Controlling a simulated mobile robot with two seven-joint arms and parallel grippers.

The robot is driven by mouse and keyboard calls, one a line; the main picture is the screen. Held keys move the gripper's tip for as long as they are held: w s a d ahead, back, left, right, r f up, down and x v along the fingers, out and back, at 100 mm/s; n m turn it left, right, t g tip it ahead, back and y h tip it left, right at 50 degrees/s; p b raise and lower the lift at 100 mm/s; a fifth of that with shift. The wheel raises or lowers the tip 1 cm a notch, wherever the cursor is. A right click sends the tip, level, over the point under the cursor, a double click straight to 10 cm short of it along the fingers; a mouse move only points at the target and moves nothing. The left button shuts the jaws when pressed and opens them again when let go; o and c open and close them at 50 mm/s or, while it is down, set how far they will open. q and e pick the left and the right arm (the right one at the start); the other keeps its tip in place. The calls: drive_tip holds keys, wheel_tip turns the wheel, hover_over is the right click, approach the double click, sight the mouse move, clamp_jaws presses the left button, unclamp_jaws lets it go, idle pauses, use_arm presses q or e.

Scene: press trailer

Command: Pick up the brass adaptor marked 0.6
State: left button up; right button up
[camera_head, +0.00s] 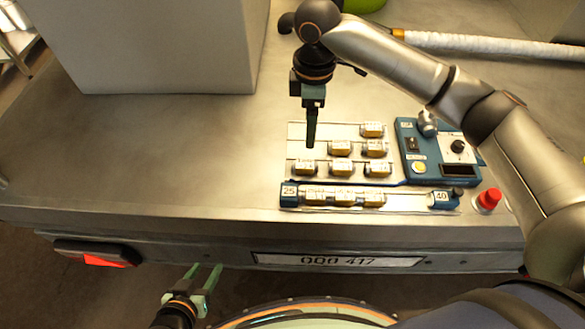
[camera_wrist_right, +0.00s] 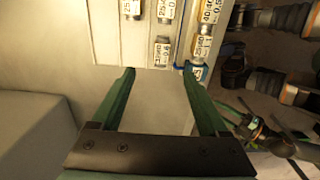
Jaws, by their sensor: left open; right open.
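Several brass adaptors with white labels lie in staggered rows on a pale metal rack (camera_head: 300,132). The leftmost adaptor of the third row (camera_head: 305,167) also shows in the right wrist view (camera_wrist_right: 162,50); its small turned label seems to read 0.6. My right gripper (camera_head: 311,143) points down above the rack's left side, just behind that adaptor. In the right wrist view its green fingers (camera_wrist_right: 159,71) are open and empty, with the adaptor ahead between their lines, apart from them. My left gripper (camera_head: 206,278) is open and empty, low in front of the bench edge.
A front row of joined adaptors (camera_head: 343,197) sits between blue end blocks marked 25 and 40. A blue control box (camera_head: 437,152) and a red button (camera_head: 488,200) stand to the right. A large pale box (camera_head: 150,45) stands back left. The bench's left part is clear.

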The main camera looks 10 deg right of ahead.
drive_tip(key=b, duration=0.1)
hover_over(305, 163)
drive_tip(key=f, duration=0.6)
drive_tip(key=shift+d, duration=0.4)
drive_tip(key=f, duration=0.1)
drive_tip(key=f+b, duration=0.1)
drive_tip(key=f, duration=0.3)
drive_tip(key=shift+a+f, duration=0.25)
drive_tip(key=shift+a, duration=0.15)
drive_tip(key=shift+f, duration=0.4)
drive_tip(key=shift+c, duration=0.8)
clamp_jaws()
drive_tip(key=shift+r, duration=0.1)
